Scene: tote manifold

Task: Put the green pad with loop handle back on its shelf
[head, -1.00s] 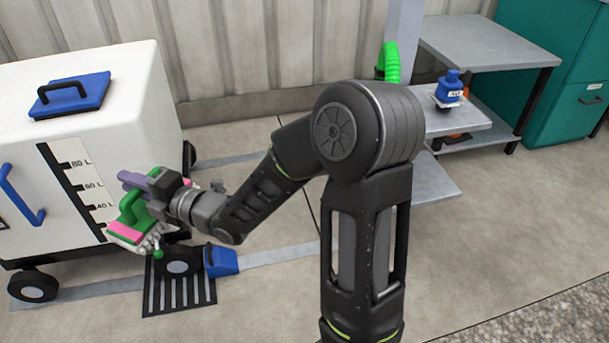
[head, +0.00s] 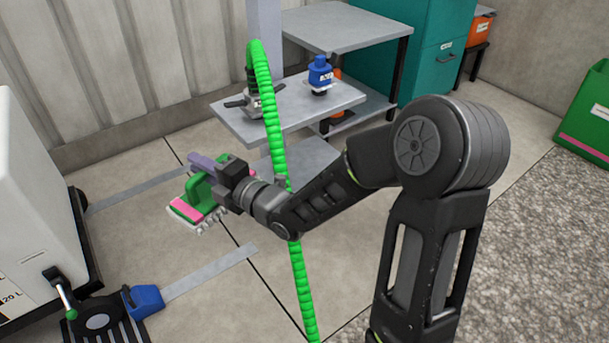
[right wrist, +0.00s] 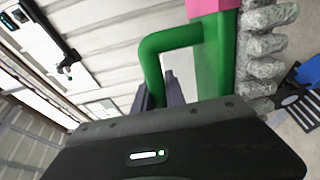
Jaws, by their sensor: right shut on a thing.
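The green pad with loop handle (head: 187,208) has a pink band and a grey, lumpy underside. My right gripper (head: 205,172) is shut on its green handle and holds it in the air, left of the shelf stand. In the right wrist view the green handle (right wrist: 172,42) stands between the fingers (right wrist: 160,95), with the pink part and lumpy side at the upper right. The shelf stand has a grey shelf (head: 225,118) on a post, with a lower grey plate (head: 318,152) below it. My left gripper is not in view.
A green ribbed hose (head: 262,90) runs from the post down close by my right arm. The shelf holds a grey fitting (head: 258,102) and a blue bottle (head: 320,72). A white wheeled tank (head: 35,190) is at left, with a blue-ended floor fitting (head: 145,300).

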